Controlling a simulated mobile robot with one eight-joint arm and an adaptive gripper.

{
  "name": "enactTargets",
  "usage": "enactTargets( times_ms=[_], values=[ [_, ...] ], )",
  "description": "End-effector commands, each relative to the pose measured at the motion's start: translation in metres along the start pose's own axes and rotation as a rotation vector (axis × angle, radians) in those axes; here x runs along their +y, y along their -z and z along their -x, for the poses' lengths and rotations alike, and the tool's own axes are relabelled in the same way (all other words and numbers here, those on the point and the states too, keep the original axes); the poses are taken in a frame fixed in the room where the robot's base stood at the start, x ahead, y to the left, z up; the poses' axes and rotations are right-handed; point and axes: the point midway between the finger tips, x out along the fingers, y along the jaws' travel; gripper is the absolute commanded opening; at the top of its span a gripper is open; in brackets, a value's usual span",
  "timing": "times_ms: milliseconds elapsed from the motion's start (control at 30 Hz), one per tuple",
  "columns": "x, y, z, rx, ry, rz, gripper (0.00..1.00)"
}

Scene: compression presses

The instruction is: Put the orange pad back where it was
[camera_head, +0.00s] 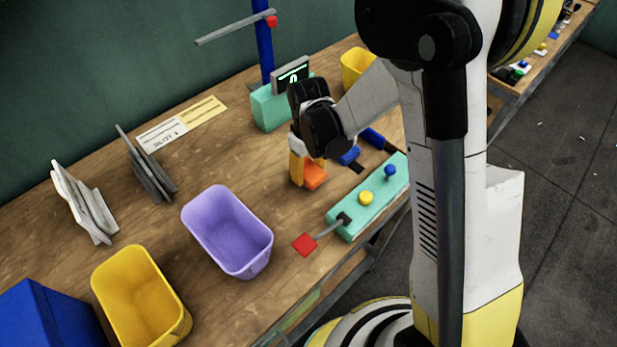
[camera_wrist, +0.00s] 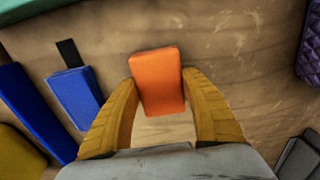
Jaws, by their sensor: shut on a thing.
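The orange pad (camera_wrist: 158,80) is a small flat-sided block between the two yellow fingers of my gripper (camera_wrist: 157,92) in the wrist view. My gripper is shut on it, with a finger against each side. In the head view the orange pad (camera_head: 314,176) shows below my gripper (camera_head: 305,170), low over the wooden bench. I cannot tell whether the pad touches the bench top. The side of the pad toward my wrist is partly hidden in the head view.
Blue pads (camera_head: 349,155) lie just right of my gripper. A teal press base (camera_head: 375,205) with a yellow button stands at the front edge. A purple bin (camera_head: 228,232) and a yellow bin (camera_head: 140,300) stand to the left. A teal display unit (camera_head: 270,108) stands behind.

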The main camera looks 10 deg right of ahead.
Motion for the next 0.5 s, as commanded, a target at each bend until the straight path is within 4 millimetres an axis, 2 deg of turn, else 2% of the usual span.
enactTargets(
  times_ms=[33, 133, 500],
  values=[
    [0.0, 0.0, -0.013, 0.0, 0.0, 0.0, 0.19],
    [0.0, 0.0, -0.025, 0.0, 0.0, 0.0, 0.19],
    [0.0, 0.0, -0.028, 0.0, 0.0, 0.0, 0.19]
  ],
)
